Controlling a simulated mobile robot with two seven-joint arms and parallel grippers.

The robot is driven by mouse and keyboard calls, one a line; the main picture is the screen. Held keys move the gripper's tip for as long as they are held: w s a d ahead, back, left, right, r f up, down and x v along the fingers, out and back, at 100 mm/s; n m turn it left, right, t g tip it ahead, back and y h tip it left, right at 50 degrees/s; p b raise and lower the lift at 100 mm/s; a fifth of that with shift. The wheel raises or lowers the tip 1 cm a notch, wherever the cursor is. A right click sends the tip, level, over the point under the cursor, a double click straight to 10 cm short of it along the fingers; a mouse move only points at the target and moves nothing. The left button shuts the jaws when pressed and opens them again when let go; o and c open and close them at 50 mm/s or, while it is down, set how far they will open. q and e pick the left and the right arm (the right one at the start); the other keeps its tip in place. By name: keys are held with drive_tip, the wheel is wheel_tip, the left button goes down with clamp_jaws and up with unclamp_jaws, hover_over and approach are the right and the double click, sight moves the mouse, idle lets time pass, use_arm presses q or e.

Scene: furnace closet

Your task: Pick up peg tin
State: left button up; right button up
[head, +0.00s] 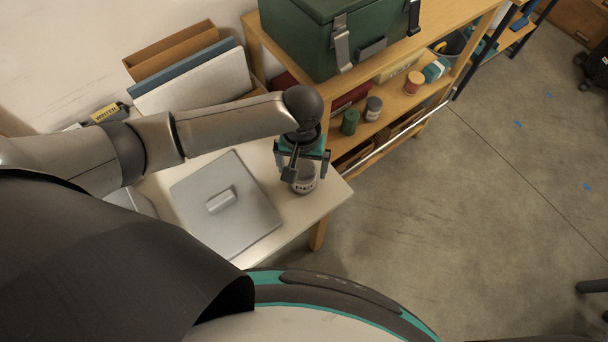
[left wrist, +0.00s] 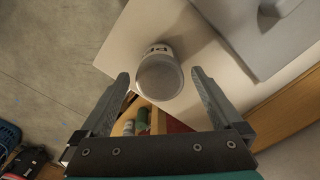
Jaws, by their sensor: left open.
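The peg tin (head: 304,180) appears to be the small grey round tin near the right corner of the white table. In the left wrist view the tin (left wrist: 159,74) shows from above, with a pale round top and a dark-marked side. My left gripper (head: 303,165) is right over the tin, pointing down. In the left wrist view its open fingers (left wrist: 160,82) lie on either side of the tin, with gaps showing at both sides. Whether the fingertips are level with the tin is hard to tell. My right gripper is not in view.
A grey flat lid or box with a handle (head: 240,222) lies on the table left of the tin. A wooden shelf (head: 410,105) with small coloured cans stands behind, with a green case (head: 330,35) on top. Open floor lies to the right.

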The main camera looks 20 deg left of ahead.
use_arm(q)
wheel_tip(320, 180, down, 2)
drive_tip(key=shift+f, duration=0.1)
drive_tip(key=shift+w+f+b, duration=0.15)
drive_tip(key=shift+f+b, duration=0.3)
drive_tip(key=shift+f, duration=0.7)
drive_tip(key=shift+w+f+b, duration=0.15)
drive_tip(key=shift+f+b, duration=0.3)
drive_tip(key=shift+f, duration=0.65)
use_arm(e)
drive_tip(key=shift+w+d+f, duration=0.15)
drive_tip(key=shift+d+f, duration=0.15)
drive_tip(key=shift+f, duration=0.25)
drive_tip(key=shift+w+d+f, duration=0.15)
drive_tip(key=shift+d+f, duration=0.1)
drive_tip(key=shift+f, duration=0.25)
use_arm(q)
drive_tip(key=shift+c, duration=0.2)
clamp_jaws()
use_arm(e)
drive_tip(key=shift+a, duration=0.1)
use_arm(q)
drive_tip(key=shift+r, duration=0.1)
